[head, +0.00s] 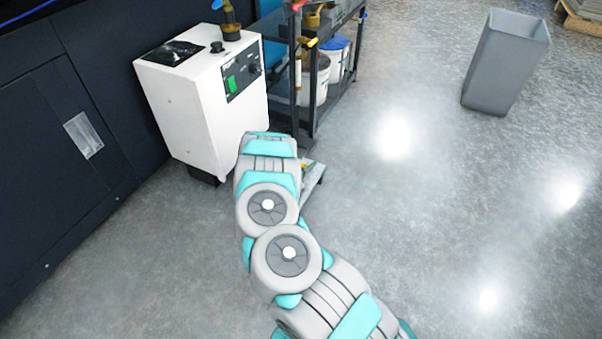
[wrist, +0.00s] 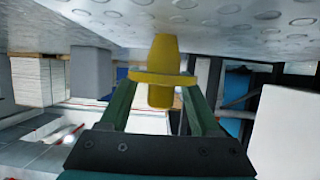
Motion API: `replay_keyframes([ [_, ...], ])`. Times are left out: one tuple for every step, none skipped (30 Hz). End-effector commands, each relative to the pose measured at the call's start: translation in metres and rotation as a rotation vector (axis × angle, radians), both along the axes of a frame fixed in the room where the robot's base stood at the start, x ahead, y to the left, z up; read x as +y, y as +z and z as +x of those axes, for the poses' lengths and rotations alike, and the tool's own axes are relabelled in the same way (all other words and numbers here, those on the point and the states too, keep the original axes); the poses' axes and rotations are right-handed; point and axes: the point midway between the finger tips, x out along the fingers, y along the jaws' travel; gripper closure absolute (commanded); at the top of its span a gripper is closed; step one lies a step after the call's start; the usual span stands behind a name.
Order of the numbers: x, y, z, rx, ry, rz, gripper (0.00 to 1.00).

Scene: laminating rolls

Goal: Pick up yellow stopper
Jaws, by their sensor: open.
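The yellow stopper (wrist: 155,72) is near the middle of the wrist view. It has a tapered body, a wide flange and a narrower end pointing toward my gripper. Its far end meets or overlaps a pale dotted surface (wrist: 225,22) across the top of that view. My gripper (wrist: 157,92) is open, with its green fingers on either side of the stopper, near the flange. I cannot tell whether they touch it. In the head view my arm hides the gripper. A small yellow spot (head: 304,167) shows beside my arm; I cannot tell if it is the stopper.
A white machine (head: 190,115) stands left of my arm, beside a dark wall (head: 60,130). A dark shelf rack (head: 312,85) with white buckets (head: 315,80) stands just beyond my arm. A grey bin (head: 507,60) is at upper right. The floor (head: 450,210) on the right is clear.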

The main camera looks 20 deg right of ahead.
Motion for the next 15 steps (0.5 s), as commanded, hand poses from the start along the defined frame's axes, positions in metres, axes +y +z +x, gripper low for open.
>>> replay_keyframes([
  [0.0001,0.0001,0.0002,0.000,0.000,0.000,0.36],
  [0.0002,0.0001,0.0001,0.000,0.000,0.000,0.36],
  [0.0003,0.0002,0.0002,0.000,0.001,0.000,0.36],
  [0.0003,0.0002,0.0002,0.000,0.001,0.000,0.36],
  [0.0003,0.0002,0.0002,0.000,0.001,0.001,0.38],
  [0.0003,0.0001,0.0000,0.001,0.000,0.001,0.42],
  [0.0003,0.0001,0.0000,0.001,0.000,0.001,0.45],
  [0.0003,0.0001,0.0000,0.001,0.000,0.001,0.49],
  [0.0003,0.0001,0.0000,0.001,0.000,0.001,0.53],
  [0.0004,0.0000,0.0000,0.000,0.001,0.001,0.57],
  [0.0004,0.0000,0.0000,0.000,0.001,0.001,0.60],
  [0.0003,0.0001,0.0000,0.001,0.000,0.001,0.65],
  [0.0003,0.0001,0.0000,0.001,0.000,0.001,0.68],
  [0.0003,0.0001,0.0000,0.001,0.000,0.001,0.71],
  [0.0004,0.0000,0.0000,0.000,0.001,0.001,0.76],
])
